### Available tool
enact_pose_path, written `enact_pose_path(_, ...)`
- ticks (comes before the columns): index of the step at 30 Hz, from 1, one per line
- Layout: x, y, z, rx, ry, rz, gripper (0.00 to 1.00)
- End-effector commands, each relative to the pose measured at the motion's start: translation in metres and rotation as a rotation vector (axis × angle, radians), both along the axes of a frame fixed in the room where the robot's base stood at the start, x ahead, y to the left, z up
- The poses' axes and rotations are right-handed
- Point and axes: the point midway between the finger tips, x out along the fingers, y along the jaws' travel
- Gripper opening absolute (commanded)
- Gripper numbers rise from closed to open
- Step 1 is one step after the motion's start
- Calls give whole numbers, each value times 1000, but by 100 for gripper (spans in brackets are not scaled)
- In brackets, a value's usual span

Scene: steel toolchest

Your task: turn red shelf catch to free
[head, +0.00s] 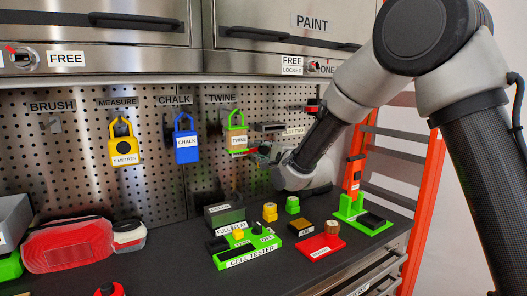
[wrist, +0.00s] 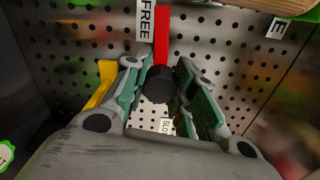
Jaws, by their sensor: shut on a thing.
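In the wrist view, the red bar of the shelf catch (wrist: 161,38) lies right alongside a white label reading FREE (wrist: 147,18). Its round black knob (wrist: 160,86) is between the two fingers of my gripper (wrist: 159,72), which is shut on it. In the head view, my gripper (head: 268,154) reaches in to the pegboard just right of the green padlock. There the catch is mostly hidden by the gripper and too small to make out clearly.
Green (head: 236,141), blue (head: 187,148) and yellow (head: 123,150) padlocks hang left of my gripper. A grey slot piece (head: 269,127) sits just above it. Below, the dark worktop holds a green cell tester (head: 246,257) and a red tray (head: 314,247). An orange ladder rail (head: 424,190) stands at right.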

Motion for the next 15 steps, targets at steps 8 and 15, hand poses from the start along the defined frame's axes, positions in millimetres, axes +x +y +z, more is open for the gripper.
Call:
enact_pose_path(8, 1, -2, 0, 59, 39, -4, 2)
enact_pose_path(15, 1, -2, 0, 68, 46, -4, 2)
